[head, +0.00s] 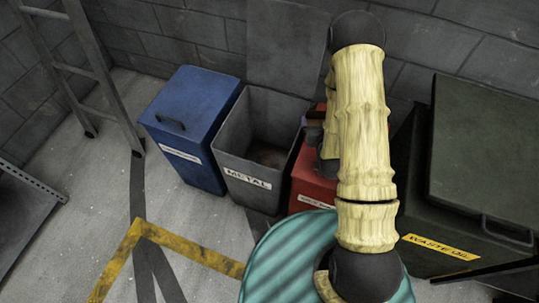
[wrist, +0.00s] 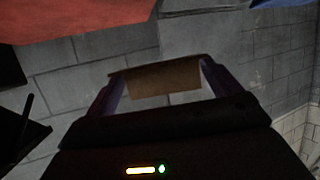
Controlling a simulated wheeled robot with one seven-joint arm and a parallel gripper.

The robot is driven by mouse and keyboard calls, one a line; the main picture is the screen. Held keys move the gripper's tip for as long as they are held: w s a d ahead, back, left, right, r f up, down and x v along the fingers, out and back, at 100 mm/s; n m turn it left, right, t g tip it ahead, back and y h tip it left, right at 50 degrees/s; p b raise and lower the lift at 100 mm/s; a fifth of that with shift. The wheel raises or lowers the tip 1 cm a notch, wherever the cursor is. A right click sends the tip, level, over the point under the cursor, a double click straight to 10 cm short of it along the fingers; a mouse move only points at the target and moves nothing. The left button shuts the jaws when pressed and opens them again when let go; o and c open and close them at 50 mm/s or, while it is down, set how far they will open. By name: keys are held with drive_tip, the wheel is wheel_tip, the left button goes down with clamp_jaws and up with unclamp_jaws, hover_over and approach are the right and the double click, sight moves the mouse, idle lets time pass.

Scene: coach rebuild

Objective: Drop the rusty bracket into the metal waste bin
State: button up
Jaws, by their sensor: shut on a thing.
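The metal waste bin (head: 232,160) is a grey box labelled METAL, with its lid up against the wall and its mouth open. My gripper (wrist: 158,82) is shut on the rusty bracket (wrist: 165,80), a brown piece spanning the two purple fingers in the wrist view. In the head view the gripper (head: 314,122) shows only partly beside my arm, over the red bin and to the right of the metal bin's mouth. Much of the bracket is hidden there.
A shut blue bin (head: 190,110) stands left of the metal bin, and a red bin (head: 308,180) right of it. A dark waste oil container (head: 485,150) is at the right. A ladder (head: 80,70) leans at the left. A teal round top (head: 285,262) is in front.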

drive_tip(key=shift+s, duration=0.1)
drive_tip(key=w+a+f+n+y+b, duration=0.2)
drive_tip(key=w+a+y, duration=0.1)
drive_tip(key=a, duration=0.5)
drive_tip(key=w+a+f+n+g+y+b, duration=0.1)
drive_tip(key=w+a+f+n+y+b, duration=0.1)
drive_tip(key=w+a, duration=0.3)
drive_tip(key=a+f+n, duration=0.1)
drive_tip(key=a, duration=0.2)
drive_tip(key=shift+w+a+f+y, duration=0.2)
drive_tip(key=shift+w+a+y, duration=0.1)
drive_tip(key=shift+a+y, duration=0.1)
drive_tip(key=shift+f+b, duration=0.15)
drive_tip(key=shift+b, duration=0.2)
drive_tip(key=shift+f+b, duration=2)
drive_tip(key=shift+f, duration=0.9)
drive_tip(key=o, duration=0.9)
drive_tip(key=shift+c, duration=0.2)
